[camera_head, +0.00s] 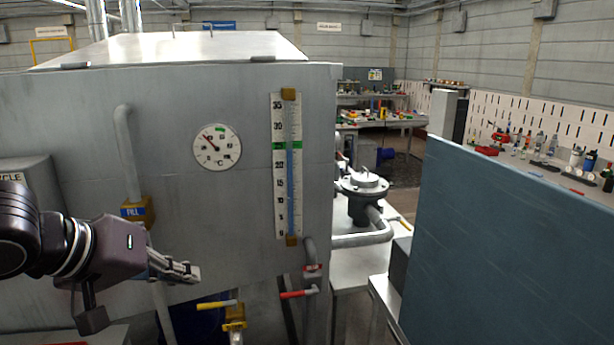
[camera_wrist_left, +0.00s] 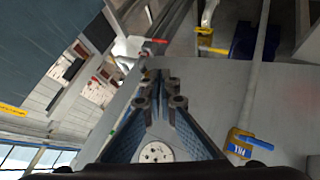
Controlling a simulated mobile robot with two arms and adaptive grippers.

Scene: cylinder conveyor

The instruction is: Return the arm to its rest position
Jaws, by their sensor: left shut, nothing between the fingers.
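My left gripper (camera_head: 192,272) comes in from the left in the head view. It is shut and empty, in front of the lower part of a large grey metal tank (camera_head: 240,215). In the left wrist view its two fingers (camera_wrist_left: 158,76) meet at the tips with nothing between them. The blue and yellow FILL valve (camera_head: 137,211) is on a pipe just left of and above the fingers; it also shows in the left wrist view (camera_wrist_left: 240,143). My right gripper is in neither view.
The tank carries a round dial (camera_head: 217,147) and a tall level gauge (camera_head: 288,165). Below are a yellow-handled valve (camera_head: 217,305) and a red-handled valve (camera_head: 298,293). A blue panel (camera_head: 515,255) stands at right. Workbenches with small items are behind.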

